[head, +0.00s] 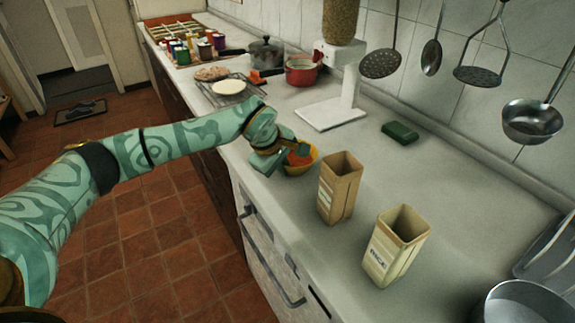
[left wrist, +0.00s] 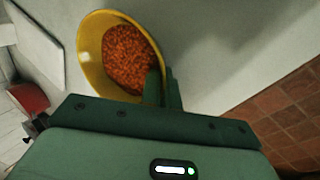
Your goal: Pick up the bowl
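The bowl (head: 301,168) is yellow and holds orange-red grains, like lentils. It is near the front edge of the counter, and whether it touches the counter I cannot tell. My left gripper (head: 293,154) is at its rim. In the left wrist view the bowl (left wrist: 92,62) shows at the upper left. There the fingers of my left gripper (left wrist: 164,86) are close together, one on the inner side of the rim and one outside, with the bowl's wall between them. The pinched part of the rim is hidden. My right gripper is in neither view.
An open brown carton (head: 339,190) and a cream rice carton (head: 396,246) stand right of the bowl. A white dispenser (head: 335,112), a green block (head: 400,131) and a red pot (head: 301,72) are behind. A metal pot (head: 525,303) stands front right. Utensils hang on the wall.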

